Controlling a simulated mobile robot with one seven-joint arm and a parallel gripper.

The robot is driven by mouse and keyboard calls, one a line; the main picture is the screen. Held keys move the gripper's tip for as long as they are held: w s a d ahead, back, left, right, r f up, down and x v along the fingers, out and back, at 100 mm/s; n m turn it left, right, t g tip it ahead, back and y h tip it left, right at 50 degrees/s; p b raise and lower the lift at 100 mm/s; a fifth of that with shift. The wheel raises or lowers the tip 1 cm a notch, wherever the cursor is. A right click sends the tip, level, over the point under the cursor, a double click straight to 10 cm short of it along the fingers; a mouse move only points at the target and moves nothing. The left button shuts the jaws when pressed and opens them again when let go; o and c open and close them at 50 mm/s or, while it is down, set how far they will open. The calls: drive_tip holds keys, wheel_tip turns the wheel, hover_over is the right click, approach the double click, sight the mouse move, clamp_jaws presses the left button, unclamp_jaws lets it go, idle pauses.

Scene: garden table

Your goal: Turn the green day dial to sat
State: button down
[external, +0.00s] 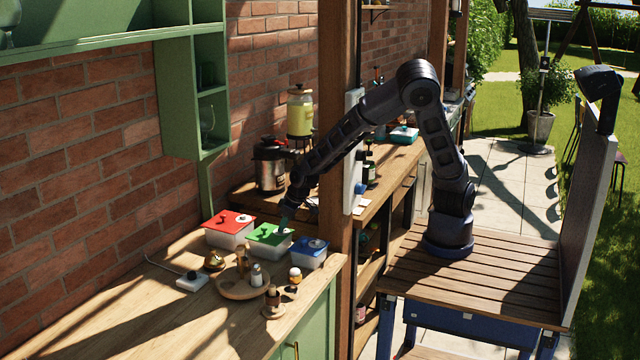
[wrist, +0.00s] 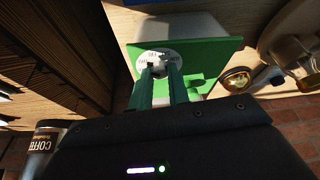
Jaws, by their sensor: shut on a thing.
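The green-lidded box (external: 270,236) stands on the wooden counter between a red-lidded box (external: 229,223) and a blue-lidded box (external: 309,251). Its green lid also fills the upper middle of the wrist view (wrist: 215,60). The white day dial (wrist: 176,54) sits on the lid, with lettering too small to read. My gripper (wrist: 160,74) is shut on the dial's knob, and its green fingers hide much of the dial. In the external view my gripper (external: 285,222) reaches down to the green lid from the right. The day the dial points at cannot be told.
A round wooden tray (external: 240,288) with small bottles stands in front of the boxes. A brass bell (external: 214,260) and a white socket block (external: 192,281) lie to the left. A wooden post (external: 338,120) stands close beside my arm. The counter's near left is clear.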

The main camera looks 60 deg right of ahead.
drive_tip(key=shift+m, duration=0.4)
idle(0.5)
drive_tip(key=shift+a+m+h, duration=0.2)
drive_tip(key=shift+m+h, duration=0.4)
drive_tip(key=shift+m, duration=0.5)
drive_tip(key=m+h, duration=0.1)
drive_tip(key=m, duration=0.3)
drive_tip(key=shift+w+a, duration=0.1)
drive_tip(key=m, duration=0.1)
drive_tip(key=m+g+h, duration=0.1)
drive_tip(key=m, duration=0.1)
drive_tip(key=shift+w+a+m+h, duration=0.1)
drive_tip(key=shift+a+m+h, duration=0.05)
drive_tip(key=shift+m+h, duration=0.15)
drive_tip(key=shift+w+m+g+h, duration=0.1)
drive_tip(key=shift+m+g+h, duration=0.4)
drive_tip(key=shift+m, duration=1.1)
drive_tip(key=shift+a+m, duration=0.1)
drive_tip(key=shift+m, duration=0.2)
drive_tip(key=c, duration=1.3)
unclamp_jaws()
